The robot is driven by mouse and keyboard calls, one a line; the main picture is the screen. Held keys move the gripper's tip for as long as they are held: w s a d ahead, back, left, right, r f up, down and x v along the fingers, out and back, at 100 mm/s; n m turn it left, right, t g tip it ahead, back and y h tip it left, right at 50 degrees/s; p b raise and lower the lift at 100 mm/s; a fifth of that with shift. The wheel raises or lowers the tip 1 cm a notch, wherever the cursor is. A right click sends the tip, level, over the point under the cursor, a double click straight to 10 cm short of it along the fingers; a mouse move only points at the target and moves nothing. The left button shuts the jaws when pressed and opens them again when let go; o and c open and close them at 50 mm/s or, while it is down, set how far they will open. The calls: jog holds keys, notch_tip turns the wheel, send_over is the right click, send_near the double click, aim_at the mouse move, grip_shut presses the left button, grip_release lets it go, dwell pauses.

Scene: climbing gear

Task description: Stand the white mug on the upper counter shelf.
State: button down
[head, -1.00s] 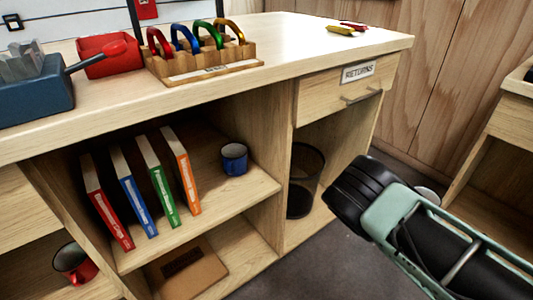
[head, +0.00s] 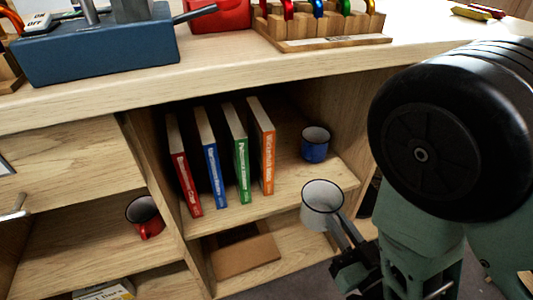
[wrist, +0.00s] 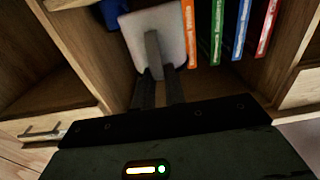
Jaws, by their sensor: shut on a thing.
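The white mug (head: 322,206) has a dark rim and is held upright or nearly so in front of the counter's open shelves. My gripper (head: 348,242) is shut on it at its near right side, seemingly at the handle. In the wrist view the mug (wrist: 158,38) is at the ends of the two fingers (wrist: 158,85). The upper counter shelf (head: 240,211) is behind the mug and holds several upright books and a blue mug (head: 315,146) at its right. Free shelf board shows between the orange book and the blue mug.
Red, blue, green and orange books (head: 262,148) stand left of the blue mug. A brown flat item (head: 242,255) lies on the lower shelf. A red mug (head: 146,217) sits in the left bay. The countertop (head: 220,88) overhangs the shelves.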

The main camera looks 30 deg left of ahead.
jog(key=shift+f+b+x, duration=0.6)
jog(key=shift+b+x, duration=0.1)
jog(key=shift+x, duration=2.3)
jog(key=shift+f+b+x, duration=0.55)
jog(key=shift+b+x, duration=0.15)
jog(key=shift+x, duration=2.25)
jog(key=shift+f+b+x, duration=0.6)
jog(key=shift+b+x, duration=0.1)
jog(key=shift+x, duration=2.3)
jog(key=shift+s+a+f, duration=0.1)
jog(key=shift+f, duration=0.15)
jog(key=c, duration=1.5)
grip_release()
jog(key=shift+o, duration=0.2)
